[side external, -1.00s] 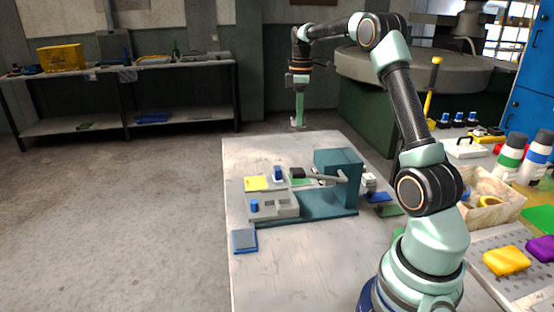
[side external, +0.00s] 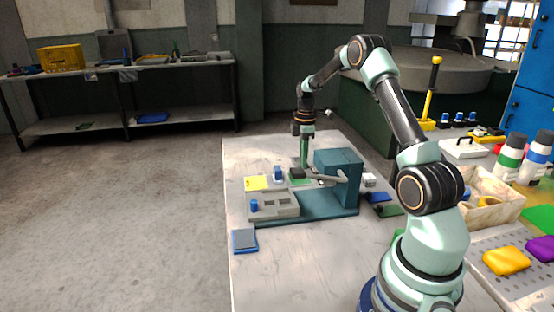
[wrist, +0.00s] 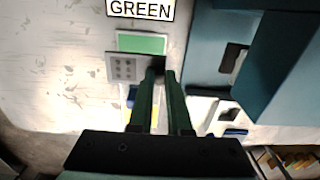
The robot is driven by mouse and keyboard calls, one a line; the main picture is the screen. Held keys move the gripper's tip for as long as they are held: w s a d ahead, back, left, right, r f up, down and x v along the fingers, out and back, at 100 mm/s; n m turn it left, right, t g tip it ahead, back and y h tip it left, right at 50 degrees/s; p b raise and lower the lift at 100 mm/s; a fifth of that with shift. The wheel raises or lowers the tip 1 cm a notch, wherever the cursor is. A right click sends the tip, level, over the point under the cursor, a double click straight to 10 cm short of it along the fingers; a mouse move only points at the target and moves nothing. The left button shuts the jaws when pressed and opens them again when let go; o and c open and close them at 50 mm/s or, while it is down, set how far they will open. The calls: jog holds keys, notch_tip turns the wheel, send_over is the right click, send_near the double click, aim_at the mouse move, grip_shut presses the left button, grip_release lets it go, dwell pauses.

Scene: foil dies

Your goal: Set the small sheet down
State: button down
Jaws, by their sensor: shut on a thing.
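My gripper (side external: 304,166) points down over the back of the bench, left of the teal press. In the wrist view my gripper (wrist: 161,74) is shut at the right end of a small grey sheet with dark dots (wrist: 122,68). The sheet lies flat and overlaps the lower edge of a green pad (wrist: 142,43), which has a GREEN label (wrist: 140,9) beside it. I cannot tell whether the sheet touches the pad. In the side view the sheet is not clearly visible; the green pad (side external: 301,182) shows beside the gripper.
The teal press (side external: 338,168) with its dark-ended lever (side external: 322,179) stands close beside the gripper. A yellow pad (side external: 255,183) and a blue item (side external: 278,173) lie to the left. A grey box with a blue knob (side external: 272,206) is nearer. The bench front is mostly bare.

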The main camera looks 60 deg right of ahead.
jog(key=shift+f, duration=2.85)
jog(key=shift+f, duration=0.15)
jog(key=c, duration=0.9)
grip_release()
jog(key=shift+o, duration=0.2)
